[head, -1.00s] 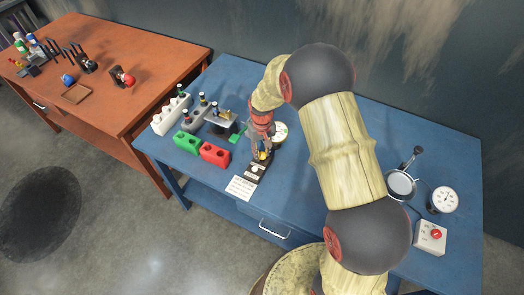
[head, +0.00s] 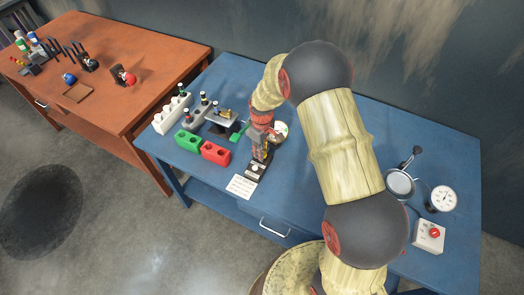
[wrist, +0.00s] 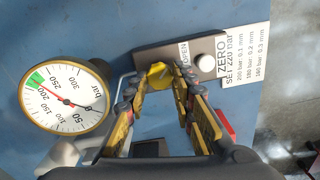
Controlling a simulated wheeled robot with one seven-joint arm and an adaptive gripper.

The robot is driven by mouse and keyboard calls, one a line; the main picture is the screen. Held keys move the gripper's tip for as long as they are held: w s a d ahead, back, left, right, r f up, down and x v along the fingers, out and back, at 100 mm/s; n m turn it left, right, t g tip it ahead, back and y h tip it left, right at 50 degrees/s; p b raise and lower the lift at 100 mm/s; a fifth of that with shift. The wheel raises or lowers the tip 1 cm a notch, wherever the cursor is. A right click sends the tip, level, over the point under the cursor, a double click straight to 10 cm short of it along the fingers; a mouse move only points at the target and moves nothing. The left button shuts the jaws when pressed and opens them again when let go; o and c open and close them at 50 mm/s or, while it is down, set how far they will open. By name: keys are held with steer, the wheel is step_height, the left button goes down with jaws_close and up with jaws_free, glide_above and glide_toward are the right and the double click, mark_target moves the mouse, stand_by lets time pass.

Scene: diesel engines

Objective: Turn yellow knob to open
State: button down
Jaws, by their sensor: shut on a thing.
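The yellow knob (wrist: 160,75) sits on a dark block (wrist: 147,56), beside a small "OPEN" label (wrist: 185,53). In the wrist view, my gripper (wrist: 162,78) has its fingertips on both sides of the knob and is shut on it. In the head view, my gripper (head: 261,151) reaches down to the dark base (head: 252,176) on the blue table. The knob is largely hidden by the fingers there. The knob's exact turn angle is hard to tell.
A bar gauge (wrist: 67,96) stands left of the fingers. A white button (wrist: 205,62) and a printed label (wrist: 246,55) lie to the right. Red (head: 215,153) and green (head: 188,141) holders stand nearby.

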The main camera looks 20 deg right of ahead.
stand_by(0.4)
steer(key=c, duration=1.6)
jaws_free()
steer(key=shift+o, duration=0.5)
step_height(320, 180, up, 12)
